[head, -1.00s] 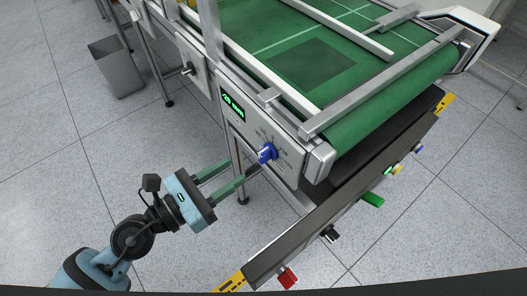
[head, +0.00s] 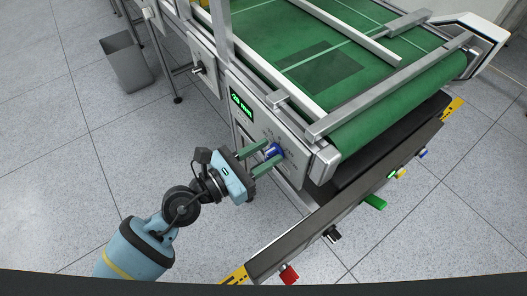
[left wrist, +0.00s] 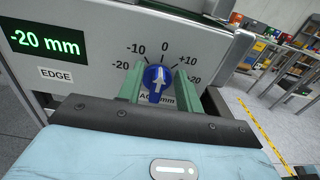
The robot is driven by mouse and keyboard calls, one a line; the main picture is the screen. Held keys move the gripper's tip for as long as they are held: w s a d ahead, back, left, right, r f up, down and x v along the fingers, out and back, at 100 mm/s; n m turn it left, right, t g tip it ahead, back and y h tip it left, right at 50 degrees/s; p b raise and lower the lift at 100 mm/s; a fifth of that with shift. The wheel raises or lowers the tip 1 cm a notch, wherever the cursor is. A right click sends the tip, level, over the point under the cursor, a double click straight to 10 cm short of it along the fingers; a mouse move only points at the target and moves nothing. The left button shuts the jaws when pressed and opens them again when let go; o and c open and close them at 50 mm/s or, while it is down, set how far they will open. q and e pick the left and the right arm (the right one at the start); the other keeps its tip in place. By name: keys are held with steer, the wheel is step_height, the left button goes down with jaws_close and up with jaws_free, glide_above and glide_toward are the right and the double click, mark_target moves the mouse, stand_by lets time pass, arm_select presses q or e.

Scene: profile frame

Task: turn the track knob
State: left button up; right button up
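The blue track knob (head: 273,150) sits on the front panel of the green conveyor's side. In the left wrist view the knob (left wrist: 157,79) has a white arrow pointing nearly straight up, close to the 0 mark. Its scale has -20, -10, 0, +10 and a partly covered 20 at the right. My left gripper (head: 265,155) is open, its two green fingers pointing at the panel, one on each side of the knob. In the left wrist view the fingers (left wrist: 157,88) flank the knob; contact cannot be told. The label below is partly hidden. My right gripper is not in view.
A green display (left wrist: 47,43) reads -20 mm, above an EDGE label (left wrist: 63,74). Another panel with a dark knob (head: 197,69) is farther along the frame. A dark rail with buttons (head: 335,215) runs in front of the belt (head: 385,105). A grey bin (head: 127,62) stands on the floor.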

arm_select(q)
jaws_close()
stand_by(0.5)
steer(key=n+p, duration=0.2)
steer(key=n, duration=0.1)
steer(key=w+n+p, duration=0.1)
steer(key=n, duration=0.1)
steer(key=shift+a+n+p, duration=0.2)
steer(key=shift+n+p, duration=0.15)
steer(key=shift+n, duration=0.05)
steer(key=n+p, duration=0.1)
steer(key=n, duration=0.2)
steer(key=shift+w+a+f+n+p, duration=0.1)
steer(key=shift+a+f+n+p, duration=0.05)
steer(key=shift+n+p, duration=0.2)
steer(key=shift+w+a+f+n+p, duration=0.15)
steer(key=shift+n+p, duration=0.3)
steer(key=shift+n, duration=0.6)
steer(key=shift+d+f+n+p, duration=0.15)
steer(key=shift+n+p, duration=0.3)
steer(key=shift+n, duration=0.6)
steer(key=shift+w+a+f+n+p, duration=0.1)
steer(key=shift+f+n+p, duration=0.25)
steer(key=shift+n, duration=0.7)
steer(key=shift+s, duration=0.1)
